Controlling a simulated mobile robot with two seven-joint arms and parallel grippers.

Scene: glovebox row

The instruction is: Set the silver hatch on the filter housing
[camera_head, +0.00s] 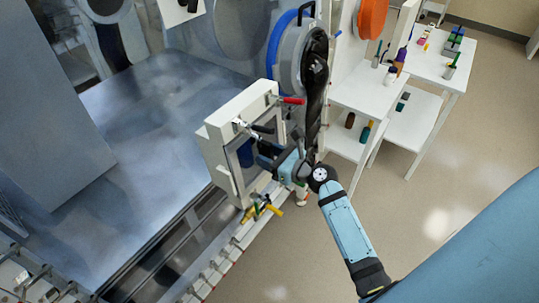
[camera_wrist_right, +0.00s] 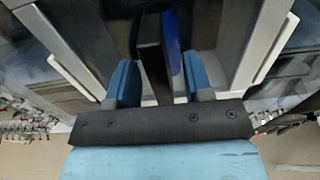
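The filter housing (camera_head: 213,150) is an off-white square frame at the middle of the head view, with toggle clamps on its edges. A grey panel that looks like the silver hatch (camera_head: 231,157) shows inside the frame, partly hidden by my right gripper; I cannot tell how well it is seated. In the right wrist view a dark upright handle (camera_wrist_right: 152,60) stands in front of the grey panel. My right gripper (camera_wrist_right: 160,82) has its blue fingers on either side of this handle, with a gap visible at the right finger. My left gripper is not in view.
A round port with a blue ring (camera_head: 280,45) and a black glove hangs behind. White shelves (camera_head: 375,93) with bottles stand to the right. The floor at right is clear.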

